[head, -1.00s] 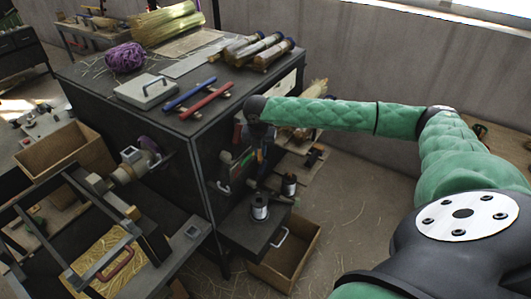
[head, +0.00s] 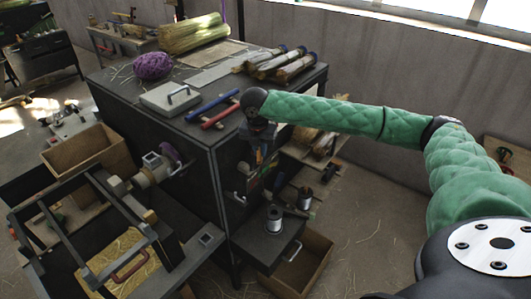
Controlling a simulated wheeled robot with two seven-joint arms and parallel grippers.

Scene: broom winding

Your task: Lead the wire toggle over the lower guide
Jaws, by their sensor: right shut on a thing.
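My right gripper (head: 262,158) hangs fingers down beside the right-hand side of the dark cabinet (head: 208,165), above a small shelf. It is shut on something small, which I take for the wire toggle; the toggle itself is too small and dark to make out. A spool of pale wire (head: 274,220) stands upright on the shelf (head: 262,245), below the gripper. A second, darker spool (head: 304,198) stands behind it to the right. The wire's run and the lower guide cannot be made out clearly. My left gripper is out of view.
A blue bar (head: 213,103), a red bar (head: 220,117) and a grey lidded box (head: 170,98) lie on the cabinet top near my wrist. A framed winding machine (head: 110,215) stands at the left.

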